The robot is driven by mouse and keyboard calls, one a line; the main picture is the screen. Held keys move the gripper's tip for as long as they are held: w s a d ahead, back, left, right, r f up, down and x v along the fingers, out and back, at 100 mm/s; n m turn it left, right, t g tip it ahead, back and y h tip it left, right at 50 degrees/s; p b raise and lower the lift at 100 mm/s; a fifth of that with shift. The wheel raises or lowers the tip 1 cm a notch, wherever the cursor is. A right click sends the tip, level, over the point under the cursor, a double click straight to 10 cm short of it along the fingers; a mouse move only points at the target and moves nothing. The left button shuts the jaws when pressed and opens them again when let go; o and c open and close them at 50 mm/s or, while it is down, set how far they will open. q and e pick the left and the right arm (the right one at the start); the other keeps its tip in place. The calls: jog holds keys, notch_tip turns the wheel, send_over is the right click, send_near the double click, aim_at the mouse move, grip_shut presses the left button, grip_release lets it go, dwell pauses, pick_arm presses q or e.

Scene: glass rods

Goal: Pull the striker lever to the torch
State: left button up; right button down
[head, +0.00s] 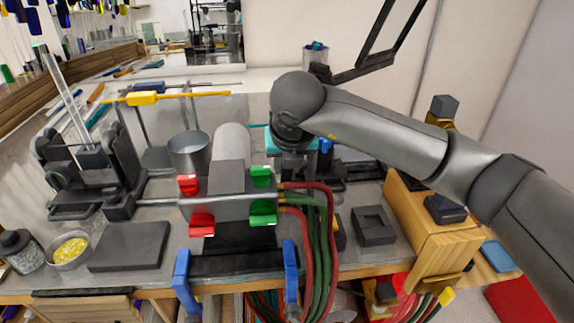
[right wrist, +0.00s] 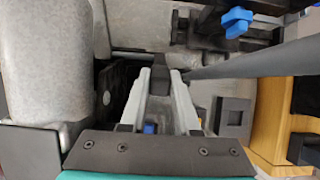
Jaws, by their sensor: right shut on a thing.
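The torch stands at the bench centre: a grey body with red and green knobs (head: 228,190), with a pale rounded barrel (head: 232,143) behind it. My right gripper (head: 292,165) is just right of the barrel, pointing down, its fingers mostly hidden in the head view. In the right wrist view my right gripper (right wrist: 168,80) has its fingers close together around a dark upright piece, which I take as the striker lever (right wrist: 174,78). A large grey rounded torch part (right wrist: 45,65) fills the left side of that view. My left gripper is not in view.
Red and green hoses (head: 318,215) run from the torch over the bench's front edge. A metal cup (head: 189,150) stands left of the barrel. A dark square block (head: 373,225) and a wooden box (head: 430,235) are to the right. A rod stand (head: 90,160) is at left.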

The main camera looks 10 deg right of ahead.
jog(key=c, duration=0.6)
grip_release()
jog(key=shift+c, duration=0.2)
jog(key=b+v, duration=0.1)
jog(key=v, duration=1.4)
jog(key=shift+r+b, duration=0.15)
jog(key=shift+b, duration=0.15)
jog(key=shift+c, duration=0.2)
